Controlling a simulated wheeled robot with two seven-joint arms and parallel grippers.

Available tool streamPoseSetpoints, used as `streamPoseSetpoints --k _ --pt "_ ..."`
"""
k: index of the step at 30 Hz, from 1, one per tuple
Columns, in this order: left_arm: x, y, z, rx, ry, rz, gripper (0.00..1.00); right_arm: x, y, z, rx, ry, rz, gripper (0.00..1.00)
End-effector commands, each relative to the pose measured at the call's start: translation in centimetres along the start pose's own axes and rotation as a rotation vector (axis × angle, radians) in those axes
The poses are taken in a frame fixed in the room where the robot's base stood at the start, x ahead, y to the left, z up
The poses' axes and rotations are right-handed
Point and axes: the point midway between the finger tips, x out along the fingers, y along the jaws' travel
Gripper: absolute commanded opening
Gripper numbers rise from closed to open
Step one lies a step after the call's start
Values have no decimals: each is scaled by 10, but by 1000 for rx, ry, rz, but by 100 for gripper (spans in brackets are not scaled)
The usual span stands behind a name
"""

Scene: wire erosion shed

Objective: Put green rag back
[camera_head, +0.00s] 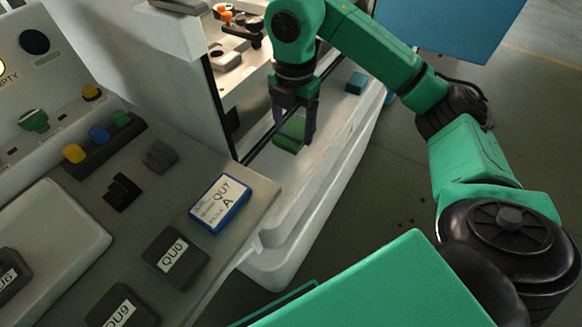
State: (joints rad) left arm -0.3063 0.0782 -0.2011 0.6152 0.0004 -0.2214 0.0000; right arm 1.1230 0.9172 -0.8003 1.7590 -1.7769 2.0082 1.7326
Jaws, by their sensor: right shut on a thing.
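The green rag (289,136) is a small folded green block low inside the white machine's side ledge. My right gripper (294,134) points down from above, with its dark fingers on either side of the rag. It is shut on the rag. The rag is at or just above the pale ledge (336,133); I cannot tell whether it touches. My left gripper is not in view.
A small teal block (356,83) sits farther along the ledge. The grey bench (220,248) at the left holds a blue-edged card block (220,203), dark labelled blocks (175,258) and a rack of coloured knobs (104,146). The machine's upright panel edge (214,100) stands left of the gripper.

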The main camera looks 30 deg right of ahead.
Motion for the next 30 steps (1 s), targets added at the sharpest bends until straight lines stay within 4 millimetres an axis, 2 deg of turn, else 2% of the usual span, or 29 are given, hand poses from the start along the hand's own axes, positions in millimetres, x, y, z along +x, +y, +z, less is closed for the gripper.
streamPoseSetpoints --k 1,6,12,17,20,29,30 --pt "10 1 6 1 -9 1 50 21 -1 -1 -1 4 -5 22" --pt "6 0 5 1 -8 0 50 64 -1 0 0 1 -5 22" --pt "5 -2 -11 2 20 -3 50 98 0 0 -1 0 -2 22" --pt "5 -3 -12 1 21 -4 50 130 -1 0 -1 1 -4 22" --pt "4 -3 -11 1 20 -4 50 137 0 0 -1 0 -1 22" --pt "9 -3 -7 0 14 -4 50 142 0 0 -2 -1 0 22" --pt "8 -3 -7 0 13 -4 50 140 0 0 -2 -1 0 85"
